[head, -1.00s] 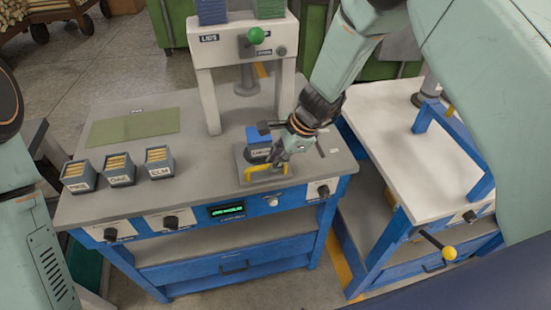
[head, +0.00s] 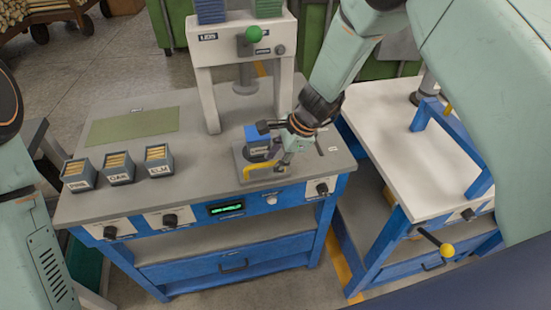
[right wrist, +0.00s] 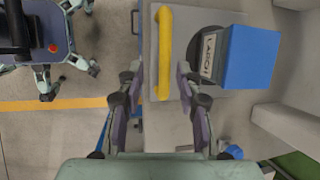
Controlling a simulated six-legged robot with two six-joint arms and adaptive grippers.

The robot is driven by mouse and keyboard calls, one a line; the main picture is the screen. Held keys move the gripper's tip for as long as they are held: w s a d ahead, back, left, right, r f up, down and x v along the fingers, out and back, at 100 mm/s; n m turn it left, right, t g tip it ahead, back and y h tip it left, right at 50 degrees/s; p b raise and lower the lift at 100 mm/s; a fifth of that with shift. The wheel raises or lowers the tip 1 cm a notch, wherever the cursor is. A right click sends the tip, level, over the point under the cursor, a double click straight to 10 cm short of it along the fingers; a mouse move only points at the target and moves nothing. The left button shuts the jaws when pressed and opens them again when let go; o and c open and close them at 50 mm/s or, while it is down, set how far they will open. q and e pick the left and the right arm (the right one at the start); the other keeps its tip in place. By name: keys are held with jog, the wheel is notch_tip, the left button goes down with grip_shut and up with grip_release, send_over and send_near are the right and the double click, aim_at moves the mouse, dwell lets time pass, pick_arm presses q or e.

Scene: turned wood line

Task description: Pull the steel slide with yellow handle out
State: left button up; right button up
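The steel slide (head: 240,156) lies flat at the front right of the grey bench, with its yellow handle (head: 257,171) along the front edge. A blue block on a dark round, labelled part (head: 258,141) stands on it. My right gripper (head: 282,166) is at the handle's right end and hides part of it. In the right wrist view the yellow handle (right wrist: 165,52) runs between the two spread fingers (right wrist: 159,75), with gaps on both sides. Whether the fingers are at handle height is unclear. My left gripper is out of view.
A white press frame (head: 207,90) with a green knob stands behind the slide. Several small labelled bins (head: 122,174) and a green mat (head: 132,126) occupy the bench's left. A white-topped table (head: 400,140) stands at right. Floor is open before the bench.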

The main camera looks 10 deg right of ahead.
jog(key=shift+w+r, duration=0.1)
jog(key=v, duration=1.2)
jog(key=s+d+f+n+t+h+b, duration=0.1)
jog(key=s+d+f+n+h, duration=0.15)
jog(key=f, duration=0.25)
jog(key=s+d+f+n+h+b, duration=0.1)
jog(key=s+d+f+n+b, duration=0.15)
jog(key=f+n, duration=0.2)
jog(key=s+d+f+n+t+h+b, duration=0.1)
jog(key=s+d+f+n+h, duration=0.15)
jog(key=f, duration=0.25)
jog(key=s+a+f+n+g+b, duration=0.1)
jog(key=s+f+n+b, duration=0.3)
jog(key=s+f, duration=0.6)
jog(key=s+a+f+n+g+y+b, duration=0.1)
jog(key=s+f+n+g+b, duration=0.2)
jog(key=s+f+b, duration=0.3)
jog(key=s+f, duration=0.5)
jog(key=s, duration=0.5)
jog(key=shift+s+a+f+n, duration=0.2)
jog(key=shift+s+a+n, duration=0.1)
jog(key=shift+a+n, duration=0.1)
